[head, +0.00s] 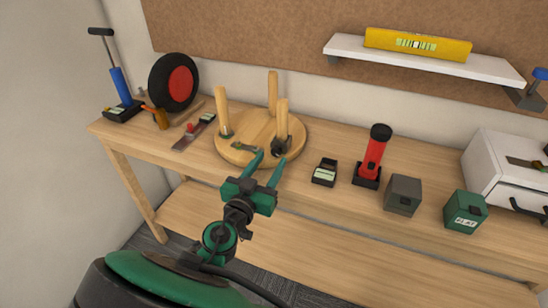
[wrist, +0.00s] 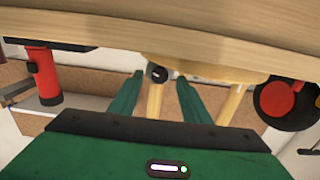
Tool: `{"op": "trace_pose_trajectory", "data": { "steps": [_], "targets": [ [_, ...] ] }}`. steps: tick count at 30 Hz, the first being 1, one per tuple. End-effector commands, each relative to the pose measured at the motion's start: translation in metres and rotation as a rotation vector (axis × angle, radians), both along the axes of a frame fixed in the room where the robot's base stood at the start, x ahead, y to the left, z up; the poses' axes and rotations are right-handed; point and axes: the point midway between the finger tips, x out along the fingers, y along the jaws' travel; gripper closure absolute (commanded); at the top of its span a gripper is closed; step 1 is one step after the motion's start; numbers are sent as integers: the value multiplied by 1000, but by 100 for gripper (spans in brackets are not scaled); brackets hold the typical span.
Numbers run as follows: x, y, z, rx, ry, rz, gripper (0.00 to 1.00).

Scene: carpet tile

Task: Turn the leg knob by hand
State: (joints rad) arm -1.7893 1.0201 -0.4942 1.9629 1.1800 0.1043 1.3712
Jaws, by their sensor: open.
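A round wooden stool top (head: 240,156) lies on the workbench with its legs pointing up. The near right leg (head: 282,116) has a dark leg knob (head: 281,147) at its base. My gripper (head: 269,160) is open at the near edge of the stool, its two green fingers reaching toward that knob. In the wrist view, which looks upside down, the knob (wrist: 158,73) shows as a dark round end between the two fingertips of my gripper (wrist: 159,76). I cannot tell whether either finger touches it.
The left leg (head: 222,110) and back leg (head: 272,90) stand close by. A small dark box (head: 325,173) and a red flashlight-like tool (head: 374,155) stand to the right. A black wheel with a red hub (head: 174,83) stands at left. The wooden bench (head: 340,200) is clear in front.

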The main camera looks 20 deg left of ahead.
Motion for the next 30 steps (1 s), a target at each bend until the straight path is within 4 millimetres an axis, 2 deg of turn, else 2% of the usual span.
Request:
{"op": "trace_pose_trajectory", "data": {
  "steps": [6,17,22,23,30],
  "targets": [
    [21,-1,0,0,-1,0,57],
    [26,-2,0,0,0,0,57],
    [26,-2,0,0,0,0,95],
    [26,-2,0,0,0,0,98],
    [26,-2,0,-61,6,0,98]
  ]
}}
